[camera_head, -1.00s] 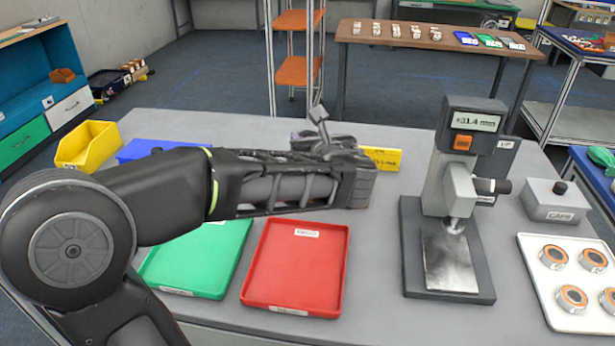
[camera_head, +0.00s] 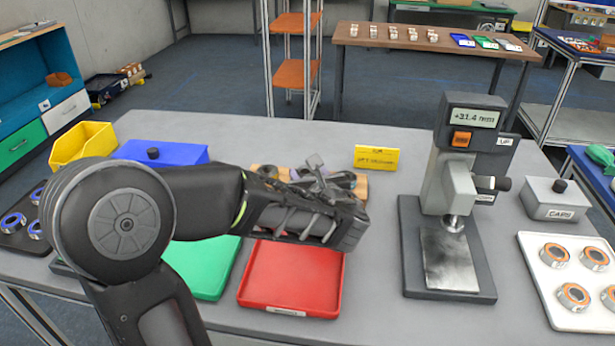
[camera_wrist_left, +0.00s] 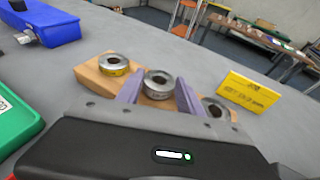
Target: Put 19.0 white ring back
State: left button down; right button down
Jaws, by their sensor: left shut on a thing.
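A ring with a pale band (camera_wrist_left: 158,84) stands between the two fingers of my left gripper (camera_wrist_left: 159,96) in the left wrist view. The gripper is shut on it, at the middle of a wooden block (camera_wrist_left: 94,78). I cannot tell whether the ring touches the block; its size marking is unreadable. A yellow-banded ring (camera_wrist_left: 114,65) sits on the block's left end. Another ring (camera_wrist_left: 215,107) is at the right end, partly hidden by a finger. In the head view my left gripper (camera_head: 318,180) covers much of the block (camera_head: 360,188). My right gripper is not in view.
A yellow sign (camera_head: 376,158) stands behind the block. Red (camera_head: 290,275) and green (camera_head: 205,265) trays lie in front. A blue box (camera_head: 160,150) is left.

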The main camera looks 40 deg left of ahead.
pick_arm(q)
jog(key=shift+f, duration=0.15)
jog(key=c, duration=0.7)
grip_release()
jog(key=shift+c, duration=0.2)
jog(key=v, duration=1.1)
jog(key=shift+s+d+r, duration=0.2)
jog(key=shift+s+d, duration=0.1)
jog(key=shift+d, duration=0.1)
